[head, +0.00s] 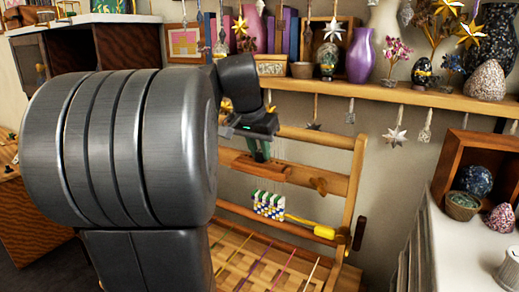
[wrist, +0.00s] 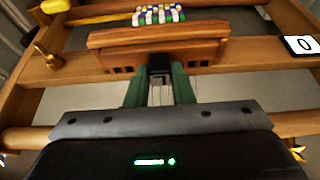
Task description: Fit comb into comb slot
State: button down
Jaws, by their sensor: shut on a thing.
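My gripper (wrist: 158,84) has green fingers shut on a narrow piece, dark at the far end and pale grey nearer me, apparently the comb (wrist: 160,64). The fingers hide its sides. Just beyond the fingertips is a wooden block (wrist: 110,42) with dark notches low on its near face, on a loom crossbeam; it seems to carry the comb slot. I cannot tell whether the comb is in the slot or only against the block. In the head view my gripper (head: 261,150) points down at the same block (head: 243,167); the comb is too small to make out.
A white card marked 0 (wrist: 300,45) is at right in the wrist view. Ornaments hang from the shelf (head: 400,95).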

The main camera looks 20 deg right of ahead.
dwell(0.3)
jog(key=c, duration=1.2)
grip_release()
jog(key=shift+o, duration=0.2)
jog(key=v, duration=1.3)
jog(key=shift+r, duration=0.35)
jog(key=shift+s, duration=0.1)
jog(key=x, duration=1.3)
jog(key=shift+f, duration=0.25)
